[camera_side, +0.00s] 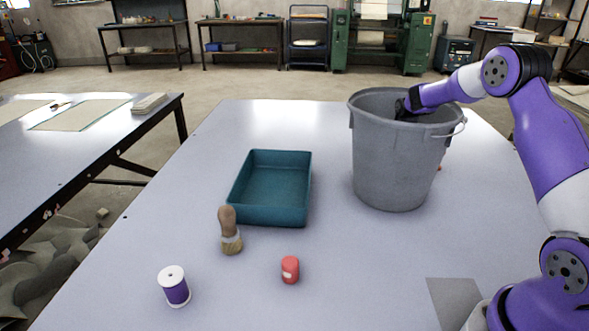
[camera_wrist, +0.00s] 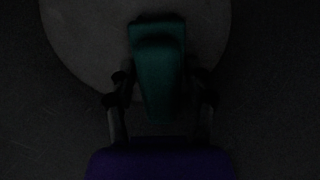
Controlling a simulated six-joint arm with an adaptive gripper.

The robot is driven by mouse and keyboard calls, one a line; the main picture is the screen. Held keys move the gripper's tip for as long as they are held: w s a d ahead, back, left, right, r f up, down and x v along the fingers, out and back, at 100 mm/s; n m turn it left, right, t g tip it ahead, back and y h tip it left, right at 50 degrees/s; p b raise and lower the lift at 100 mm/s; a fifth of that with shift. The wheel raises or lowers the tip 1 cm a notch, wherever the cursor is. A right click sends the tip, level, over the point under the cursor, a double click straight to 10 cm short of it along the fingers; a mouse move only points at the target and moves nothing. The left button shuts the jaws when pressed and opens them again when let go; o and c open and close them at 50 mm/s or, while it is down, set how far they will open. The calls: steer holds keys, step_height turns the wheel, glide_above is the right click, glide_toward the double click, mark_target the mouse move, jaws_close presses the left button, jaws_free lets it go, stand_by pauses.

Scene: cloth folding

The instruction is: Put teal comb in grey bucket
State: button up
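The grey bucket (camera_side: 398,165) stands upright on the right half of the table. My gripper (camera_side: 404,108) reaches over its right rim into the mouth, and its fingertips are hidden by the bucket wall in the side view. In the dark wrist view, the teal comb (camera_wrist: 158,75) lies between the two fingers of my gripper (camera_wrist: 160,95), which appear shut on it. Behind the comb is the pale round floor of the bucket (camera_wrist: 85,55). The comb cannot be seen in the side view.
A teal tray (camera_side: 270,190) sits left of the bucket, empty. A wooden-handled brush (camera_side: 230,232), a purple thread spool (camera_side: 173,287) and a small red object (camera_side: 290,270) stand in front. A grey patch (camera_side: 455,303) lies near my base. The table's far left is clear.

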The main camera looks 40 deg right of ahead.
stand_by(0.3)
step_height(320, 180, up, 12)
steer(key=shift+r, duration=0.2)
stand_by(0.3)
